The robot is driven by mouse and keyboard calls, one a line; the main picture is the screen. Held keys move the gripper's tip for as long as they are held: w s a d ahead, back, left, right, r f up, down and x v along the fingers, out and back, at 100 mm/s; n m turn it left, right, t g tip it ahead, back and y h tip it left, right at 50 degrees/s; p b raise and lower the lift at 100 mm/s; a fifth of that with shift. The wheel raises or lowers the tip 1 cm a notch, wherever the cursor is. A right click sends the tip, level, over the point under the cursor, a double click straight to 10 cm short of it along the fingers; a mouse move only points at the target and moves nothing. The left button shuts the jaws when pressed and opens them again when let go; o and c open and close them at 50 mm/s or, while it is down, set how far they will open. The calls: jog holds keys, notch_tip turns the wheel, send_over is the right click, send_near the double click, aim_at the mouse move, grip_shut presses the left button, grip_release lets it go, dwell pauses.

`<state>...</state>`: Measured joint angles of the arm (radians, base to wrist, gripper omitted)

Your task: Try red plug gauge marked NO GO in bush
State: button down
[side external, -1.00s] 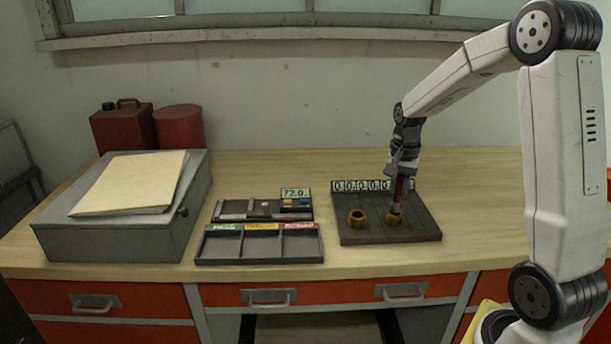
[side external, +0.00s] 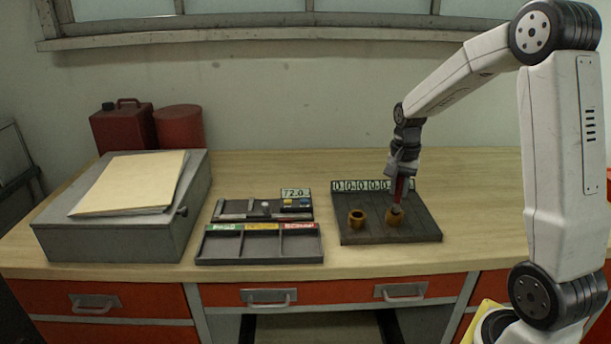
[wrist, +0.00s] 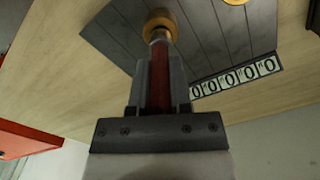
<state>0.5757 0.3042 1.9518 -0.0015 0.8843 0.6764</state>
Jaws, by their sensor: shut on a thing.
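My gripper (side external: 402,176) is above the right part of the dark slatted plate (side external: 425,230), pointing down. It is shut on the red plug gauge (wrist: 159,85), whose red handle lies between the fingers in the wrist view. The gauge's metal end meets the brass bush (side external: 395,217), which also shows in the wrist view (wrist: 160,22). I cannot tell how deep the tip sits in the bore. A second brass bush (side external: 357,218) stands to the left on the same plate. The NO GO marking is not readable.
A row of number cards (side external: 358,185) lines the plate's back edge. To the left are a three-compartment tray (side external: 260,261) with green, yellow and red labels, and a gauge rack (side external: 232,217). A grey box (side external: 110,238) with a folder stands further left.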

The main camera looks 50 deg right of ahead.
jog(key=shift+f, duration=0.25)
dwell(1.1)
jog(key=shift+r, duration=0.3)
dwell(0.5)
jog(key=shift+a, duration=0.1)
dwell(0.4)
jog(key=shift+f, duration=0.25)
dwell(1.1)
jog(key=shift+r, duration=0.95)
dwell(1.2)
jog(key=shift+r, duration=2.4)
